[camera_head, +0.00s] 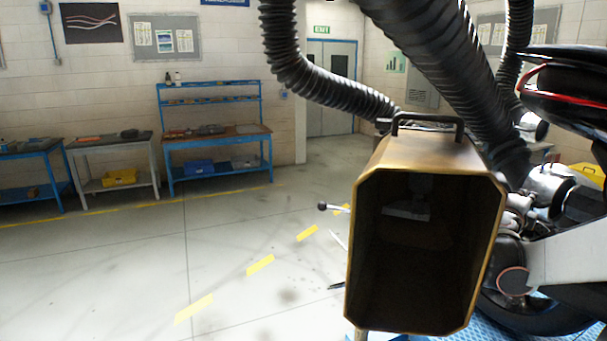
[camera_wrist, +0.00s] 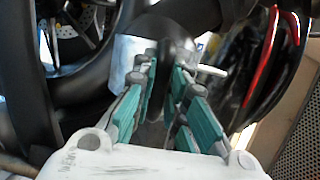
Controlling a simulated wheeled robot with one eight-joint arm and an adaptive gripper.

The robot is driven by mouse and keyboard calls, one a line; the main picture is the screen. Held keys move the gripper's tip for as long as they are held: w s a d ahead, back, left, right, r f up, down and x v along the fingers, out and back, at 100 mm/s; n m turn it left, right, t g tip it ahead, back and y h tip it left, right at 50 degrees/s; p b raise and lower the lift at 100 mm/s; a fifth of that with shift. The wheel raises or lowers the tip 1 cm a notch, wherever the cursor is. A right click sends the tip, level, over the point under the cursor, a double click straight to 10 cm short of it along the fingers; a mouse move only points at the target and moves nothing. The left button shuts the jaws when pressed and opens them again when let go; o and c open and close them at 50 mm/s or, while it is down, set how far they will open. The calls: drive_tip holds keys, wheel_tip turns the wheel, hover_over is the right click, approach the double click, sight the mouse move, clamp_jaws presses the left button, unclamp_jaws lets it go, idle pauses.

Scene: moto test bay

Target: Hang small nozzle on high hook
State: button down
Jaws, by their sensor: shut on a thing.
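A brass-coloured, box-shaped nozzle (camera_head: 425,153) with a dark handle on top fills the right middle of the head view. Its wide opening faces the camera. I cannot tell whether it is the small nozzle. My gripper (camera_wrist: 161,78), with teal finger pads, shows in the wrist view. Its fingers are closed on a dark part between them, too shaded to identify. A grey metal cylinder (camera_wrist: 128,55) lies just past the left finger. I do not see the gripper in the head view, and I cannot make out the high hook.
Ribbed black hoses (camera_head: 440,55) hang from above around the brass nozzle. A motorcycle (camera_head: 560,95) stands at the right. A blue workbench (camera_head: 215,135) and a grey table (camera_head: 110,142) line the back left wall. The floor (camera_head: 120,265) at left is open.

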drive_tip(key=shift+w+a+r, duration=0.1)
drive_tip(key=shift+w+a, duration=0.3)
drive_tip(key=shift+w, duration=0.4)
drive_tip(key=shift+w+a, duration=0.35)
drive_tip(key=shift+w, duration=0.45)
idle(0.5)
drive_tip(key=s+a+r+p, duration=0.1)
drive_tip(key=s+a+r, duration=0.2)
drive_tip(key=a, duration=0.6)
drive_tip(key=shift+s+a, duration=0.15)
drive_tip(key=shift+s, duration=0.2)
idle(1.1)
idle(0.4)
